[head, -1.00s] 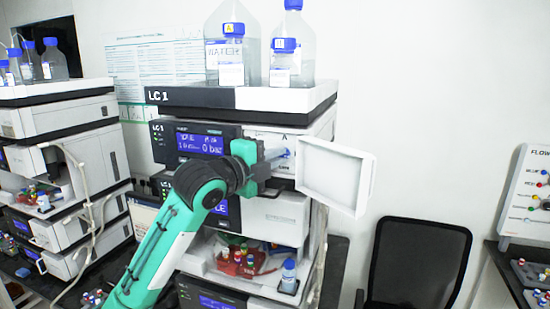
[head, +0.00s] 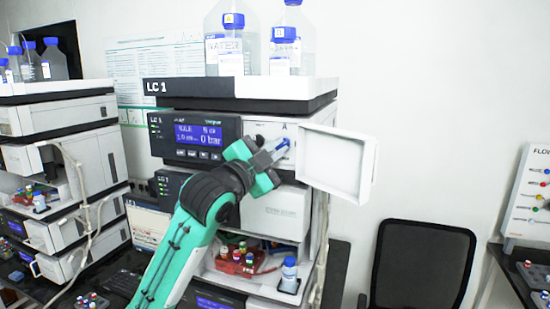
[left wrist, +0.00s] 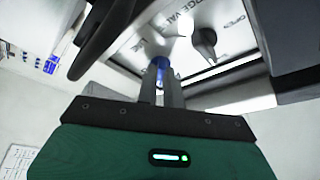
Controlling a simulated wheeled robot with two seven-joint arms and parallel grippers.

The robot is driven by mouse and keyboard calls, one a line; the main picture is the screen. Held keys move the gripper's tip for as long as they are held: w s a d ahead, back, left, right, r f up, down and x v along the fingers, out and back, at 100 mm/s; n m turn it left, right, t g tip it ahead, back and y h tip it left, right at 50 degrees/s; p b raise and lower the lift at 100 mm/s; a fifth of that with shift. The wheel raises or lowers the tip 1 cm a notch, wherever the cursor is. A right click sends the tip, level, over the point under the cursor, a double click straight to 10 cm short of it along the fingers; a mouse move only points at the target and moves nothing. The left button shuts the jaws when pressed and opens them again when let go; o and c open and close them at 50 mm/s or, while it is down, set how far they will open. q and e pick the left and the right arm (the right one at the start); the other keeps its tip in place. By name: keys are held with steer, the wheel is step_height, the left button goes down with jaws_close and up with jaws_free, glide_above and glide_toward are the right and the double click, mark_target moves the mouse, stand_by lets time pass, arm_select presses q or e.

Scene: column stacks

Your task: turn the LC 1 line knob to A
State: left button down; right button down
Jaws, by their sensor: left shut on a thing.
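The LC 1 stack carries a black label strip (head: 190,88) reading LC 1 at its top. Behind an open front door is a light panel (left wrist: 225,20) with lettering and a black knob (left wrist: 204,42). My left gripper (head: 272,153) reaches this panel; its fingers show in the left wrist view (left wrist: 160,85), shut on the blue line knob (left wrist: 161,68). The fingers hide most of that knob. In the head view they slant up to the right, towards a small mark that looks like an A above. My right gripper is not in view.
The open white door (head: 336,165) stands out just right of my gripper. A lit blue display (head: 198,135) is to the left. Bottles (head: 232,42) stand on top. A red vial rack (head: 236,262) and a small bottle (head: 289,275) sit below. A chair (head: 425,265) is at the right.

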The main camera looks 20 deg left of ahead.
arm_select(q)
steer(key=n+t+y+b, duration=0.1)
steer(key=n+y, duration=0.1)
steer(key=n, duration=0.2)
steer(key=n+t+y+b, duration=0.1)
steer(key=n+y, duration=0.1)
steer(key=n, duration=0.3)
steer(key=n+y+b, duration=0.1)
steer(key=n+y, duration=0.1)
steer(key=n, duration=0.3)
steer(key=shift+d+f+t, duration=0.15)
steer(key=shift+d+t, duration=0.2)
steer(key=shift+t, duration=0.05)
steer(key=shift+n, duration=0.4)
steer(key=c, duration=1.5)
jaws_free()
steer(key=shift+c, duration=0.2)
